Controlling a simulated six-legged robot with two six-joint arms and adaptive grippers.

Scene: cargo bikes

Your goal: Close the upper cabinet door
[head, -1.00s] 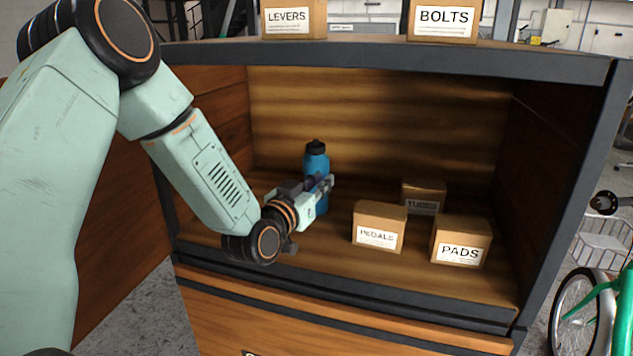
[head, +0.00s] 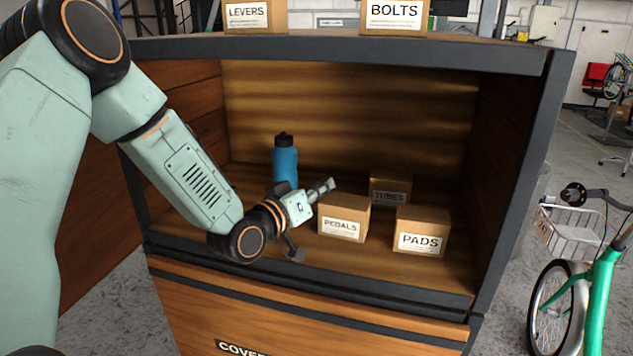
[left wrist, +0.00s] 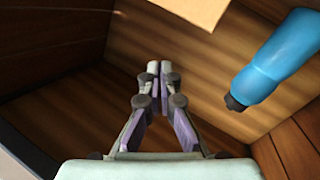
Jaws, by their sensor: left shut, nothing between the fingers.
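The upper cabinet (head: 350,54) stands open in the head view, its inside in full sight. Its wooden door (head: 106,205) is swung out wide at the left, partly hidden behind my left arm. My left gripper (head: 324,187) is shut and empty. It reaches over the cabinet's front edge into the compartment, in front of the blue bottle (head: 285,160) and close to the PEDALS box (head: 343,212). In the left wrist view its fingertips (left wrist: 159,68) are together, with the bottle (left wrist: 275,60) off to the right. My right gripper is not in view.
The PADS box (head: 421,228) and TUBES box (head: 390,188) stand on the shelf. The LEVERS box (head: 247,15) and BOLTS box (head: 393,16) stand on top. A green bike (head: 597,290) stands at the right. Bare floor shows between it and the cabinet.

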